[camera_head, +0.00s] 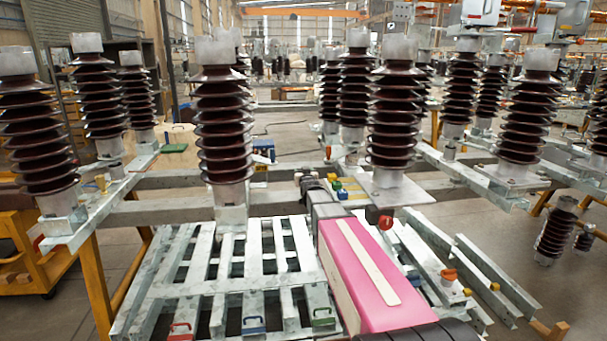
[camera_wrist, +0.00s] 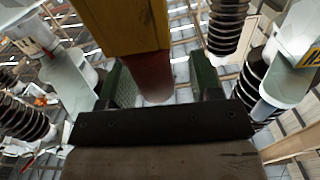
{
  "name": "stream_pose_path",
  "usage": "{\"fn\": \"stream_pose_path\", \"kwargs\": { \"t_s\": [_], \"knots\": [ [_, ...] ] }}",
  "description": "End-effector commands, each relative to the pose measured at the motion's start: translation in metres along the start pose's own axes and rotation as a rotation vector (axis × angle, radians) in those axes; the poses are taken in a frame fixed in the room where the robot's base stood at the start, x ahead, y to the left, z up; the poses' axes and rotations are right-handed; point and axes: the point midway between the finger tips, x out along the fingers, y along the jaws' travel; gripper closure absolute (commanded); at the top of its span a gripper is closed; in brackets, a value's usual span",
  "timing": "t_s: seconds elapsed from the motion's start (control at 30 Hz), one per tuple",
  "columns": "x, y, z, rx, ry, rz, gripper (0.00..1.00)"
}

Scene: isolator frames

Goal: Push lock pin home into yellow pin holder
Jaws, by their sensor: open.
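In the wrist view, a yellow block (camera_wrist: 120,22), which looks like the pin holder, fills the top centre. A dark red cylinder with a pale end, which looks like the lock pin (camera_wrist: 146,75), sticks out of it toward my gripper (camera_wrist: 160,72). My gripper is open, with its green-lined fingers on either side of the pin. A gap shows at the right finger; contact at the left cannot be told. How deep the pin sits is hidden inside the block. In the head view, my pink arm reaches forward to the frame, and my gripper is too small to make out clearly.
Brown ribbed insulators (camera_head: 222,130) stand on both sides of my arm, one (camera_head: 392,125) close to its right. A slatted metal frame (camera_head: 185,270) lies at the front left, with red, blue and green handles. A red knob (camera_head: 386,221) sits right of my arm.

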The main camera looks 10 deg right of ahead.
Motion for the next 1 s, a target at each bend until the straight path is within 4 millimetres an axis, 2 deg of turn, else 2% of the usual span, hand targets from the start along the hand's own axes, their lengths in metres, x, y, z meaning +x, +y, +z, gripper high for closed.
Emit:
{"fn": "stream_pose_path", "kwargs": {
  "t_s": [0.17,0.5,0.6,0.73,1.0],
  "knots": [
    [-0.021,0.0,-0.001,0.0,0.001,0.0,0.42],
    [-0.085,0.0,-0.001,0.0,0.002,0.0,0.42],
    [-0.098,0.0,-0.001,0.0,0.003,0.0,0.42],
    [-0.106,0.0,-0.001,0.0,0.003,0.0,0.42],
    [-0.106,0.0,-0.001,0.0,0.003,0.0,0.42]
  ]
}}
